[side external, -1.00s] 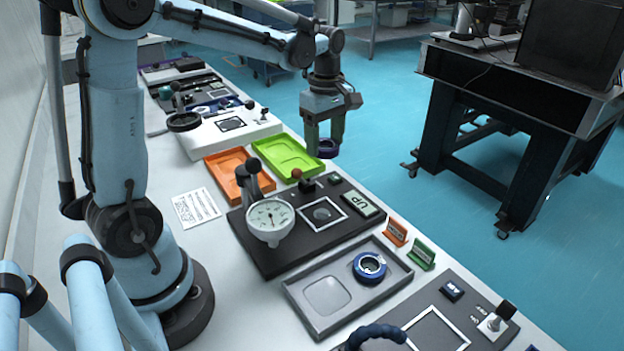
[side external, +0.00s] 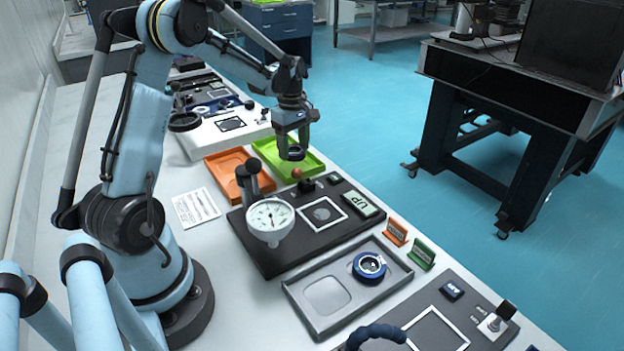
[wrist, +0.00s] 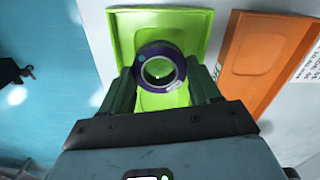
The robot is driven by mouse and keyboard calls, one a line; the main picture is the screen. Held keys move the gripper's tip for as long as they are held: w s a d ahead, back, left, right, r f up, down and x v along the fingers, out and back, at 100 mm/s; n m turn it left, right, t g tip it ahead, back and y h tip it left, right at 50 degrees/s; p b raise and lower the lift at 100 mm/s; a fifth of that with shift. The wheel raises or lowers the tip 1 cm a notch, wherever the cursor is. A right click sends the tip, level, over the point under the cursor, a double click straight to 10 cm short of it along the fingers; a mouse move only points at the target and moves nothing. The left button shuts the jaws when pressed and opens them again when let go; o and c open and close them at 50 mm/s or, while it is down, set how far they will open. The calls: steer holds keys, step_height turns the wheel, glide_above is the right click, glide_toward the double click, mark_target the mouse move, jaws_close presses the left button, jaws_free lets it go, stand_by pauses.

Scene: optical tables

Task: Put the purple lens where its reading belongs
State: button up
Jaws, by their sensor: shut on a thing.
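My gripper (side external: 292,143) is shut on the purple lens (wrist: 139,72), a dark ring with a clear centre. In the wrist view the lens sits between my two green fingers (wrist: 160,85), with the green tray (wrist: 195,24) behind it. In the side external view the lens (side external: 292,154) is held over the green tray (side external: 309,165); the height of the gap is hard to judge. The orange tray (side external: 222,163) is beside the green one and looks empty. A dial gauge (side external: 268,222) stands on a dark base with a display reading "UP" (side external: 360,204).
A grey tray (side external: 317,325) at the front holds a blue-ringed lens (side external: 370,266). Small orange (side external: 396,232) and green (side external: 421,253) signs stand beside it. A printed sheet (side external: 196,207) lies left of the gauge base. A white device (side external: 205,145) stands behind the trays.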

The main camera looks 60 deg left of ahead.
mark_target(294, 149)
steer(key=shift+f, duration=1.5)
steer(key=o, duration=0.9)
steer(key=shift+f, duration=0.15)
step_height(294, 149, up, 12)
steer(key=s+d+r+m+t+y, duration=0.1)
steer(key=s+d+r+m+t, duration=0.1)
steer(key=d+m, duration=0.4)
steer(key=s+d+r+m+t, duration=0.1)
steer(key=d+r+m, duration=0.15)
steer(key=d, duration=0.45)
steer(key=shift+s+d+f+m+t+h, duration=0.15)
steer(key=shift+s+d+f+m+t, duration=0.5)
steer(key=shift+s+d+m, duration=0.9)
steer(key=shift+s+d+f+m+t+h, duration=0.2)
steer(key=shift+s+d+f+m+t, duration=0.45)
steer(key=shift+d+m, duration=1.6)
steer(key=shift+s+d+f+m+t+h, duration=0.15)
steer(key=shift+s+d+f+m+t, duration=0.2)
steer(key=shift+s+d+m+t, duration=0.9)
